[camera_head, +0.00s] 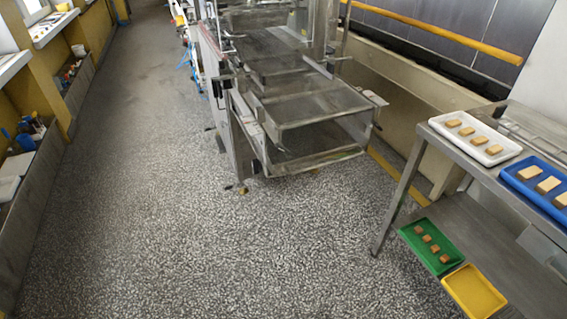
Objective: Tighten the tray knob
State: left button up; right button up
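The enrober machine (240,70) stands at the top centre, with metal mesh trays (315,103) at its near end, one above another. A lower tray (315,160) shows beneath the upper one. Neither of my grippers is in view.
A metal table (455,150) at the right holds a white tray (437,122) and a blue tray (512,178) with biscuits. Its lower shelf holds a green tray (408,232) and a yellow tray (475,292). Shelving (50,160) lines the left. The speckled floor (210,250) between is clear.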

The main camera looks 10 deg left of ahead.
aim_at(258, 165)
jog(key=i+j+z, duration=0.15)
jog(key=j+z, duration=0.3)
jog(key=j, duration=0.2)
jog(key=j+z, duration=0.45)
jog(key=j, duration=0.2)
jog(key=j+z, duration=0.45)
jog(key=j, duration=0.25)
